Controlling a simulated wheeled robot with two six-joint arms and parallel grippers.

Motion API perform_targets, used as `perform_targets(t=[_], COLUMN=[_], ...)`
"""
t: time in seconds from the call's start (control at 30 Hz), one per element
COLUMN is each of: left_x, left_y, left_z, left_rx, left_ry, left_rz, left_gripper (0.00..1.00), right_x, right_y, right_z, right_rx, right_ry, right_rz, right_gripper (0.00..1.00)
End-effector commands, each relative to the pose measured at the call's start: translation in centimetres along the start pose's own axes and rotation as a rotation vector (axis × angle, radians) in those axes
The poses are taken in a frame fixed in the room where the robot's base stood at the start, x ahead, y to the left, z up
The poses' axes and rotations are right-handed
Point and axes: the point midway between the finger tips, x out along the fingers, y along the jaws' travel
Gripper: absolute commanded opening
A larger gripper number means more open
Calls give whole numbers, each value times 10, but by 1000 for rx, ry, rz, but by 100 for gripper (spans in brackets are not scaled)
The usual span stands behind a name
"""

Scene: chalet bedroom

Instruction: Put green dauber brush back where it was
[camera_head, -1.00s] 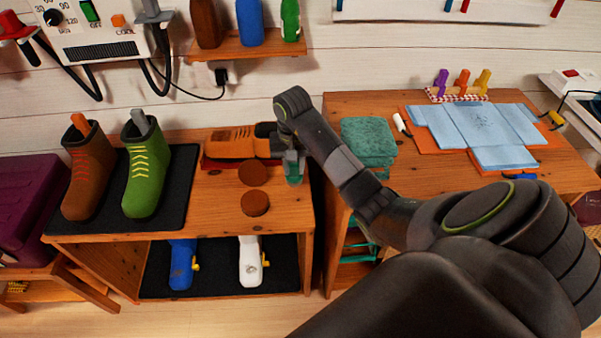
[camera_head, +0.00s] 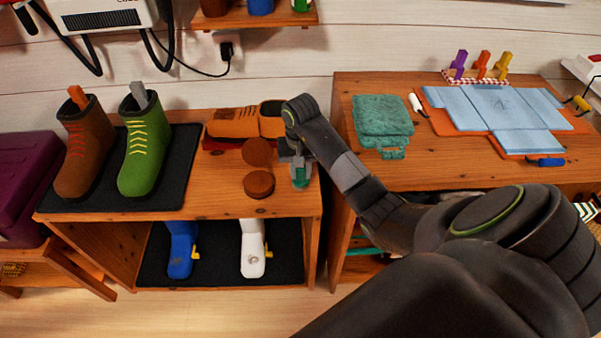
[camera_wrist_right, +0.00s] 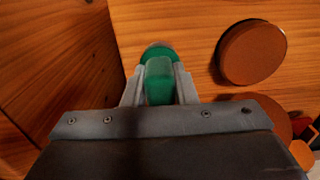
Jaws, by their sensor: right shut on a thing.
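The green dauber brush (camera_wrist_right: 159,80) is between the two fingers of my right gripper (camera_wrist_right: 159,88) in the right wrist view. In the head view the green brush (camera_head: 301,176) shows below my right gripper (camera_head: 299,165), over the right front part of the left wooden bench top. The gripper is shut on it, pointing down. I cannot tell whether the brush touches the wood. Two round brown discs, the upper one (camera_head: 258,152) and the lower one (camera_head: 259,184), lie just left of the gripper. My left gripper is not in view.
An orange shoe (camera_head: 233,123) lies behind the discs. A brown boot (camera_head: 84,150) and a green boot (camera_head: 141,150) stand on a black mat (camera_head: 182,165). A gap separates this bench from the right table (camera_head: 440,172), which holds folded teal cloths (camera_head: 383,118).

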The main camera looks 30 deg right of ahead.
Motion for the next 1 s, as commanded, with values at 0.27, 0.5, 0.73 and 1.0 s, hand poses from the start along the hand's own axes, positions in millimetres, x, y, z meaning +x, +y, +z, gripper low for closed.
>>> perform_targets(t=[0.27, 0.5, 0.73, 1.0], left_x=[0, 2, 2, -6], left_y=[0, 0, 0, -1], left_z=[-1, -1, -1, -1], left_rx=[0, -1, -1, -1], left_ry=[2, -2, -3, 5], left_rz=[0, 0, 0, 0], left_gripper=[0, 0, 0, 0], right_x=[2, 4, 4, -13], right_y=[0, 0, 0, 0], right_z=[-1, 0, 0, -2], right_rx=[0, 0, 0, -1], right_ry=[3, 2, 2, 5], right_rz=[-1, -1, -1, -2], right_gripper=[2, 43, 47, 47])
